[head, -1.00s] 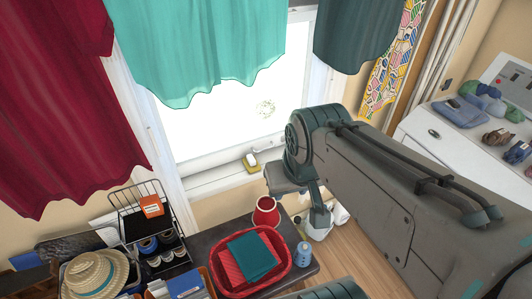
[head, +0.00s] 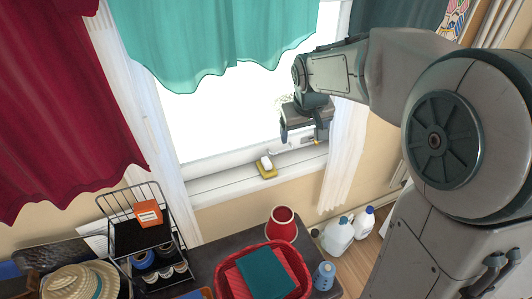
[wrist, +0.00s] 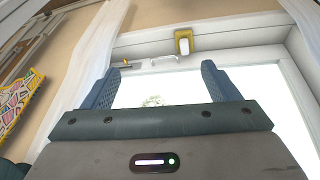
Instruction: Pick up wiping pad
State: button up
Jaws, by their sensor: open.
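The wiping pad, which I take to be the yellow block with a white top (head: 266,168), rests on the window sill (head: 225,187). It also shows in the wrist view (wrist: 184,42), beyond the fingertips and a little right of the middle between them. My gripper (head: 302,135) is open and empty in front of the window, up and to the right of the pad in the head view. Both fingers show in the wrist view (wrist: 160,72), apart from the pad with nothing between them.
A small yellow-tipped part (wrist: 126,62) sits by the window frame. White curtains (head: 345,150) hang beside the window and a teal curtain (head: 215,40) above. Below stand a red pot (head: 282,224), a red basket (head: 222,285), a blue spool (head: 324,275), white jugs (head: 338,235) and a wire rack (head: 130,210).

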jog(key=n+y+b, duration=0.1)
jog(key=y+b, duration=0.1)
jog(key=b, duration=0.6)
send_near(267, 162)
jog(key=x, duration=0.5)
jog(key=shift+w+f+b, duration=0.2)
jog(key=shift+w+b, duration=0.2)
jog(key=shift+s+x, duration=0.15)
jog(key=shift+x, duration=1.4)
jog(key=shift+s+x, duration=0.1)
jog(key=shift+x, duration=1.45)
jog(key=shift+f, duration=0.1)
jog(key=c, duration=1.1)
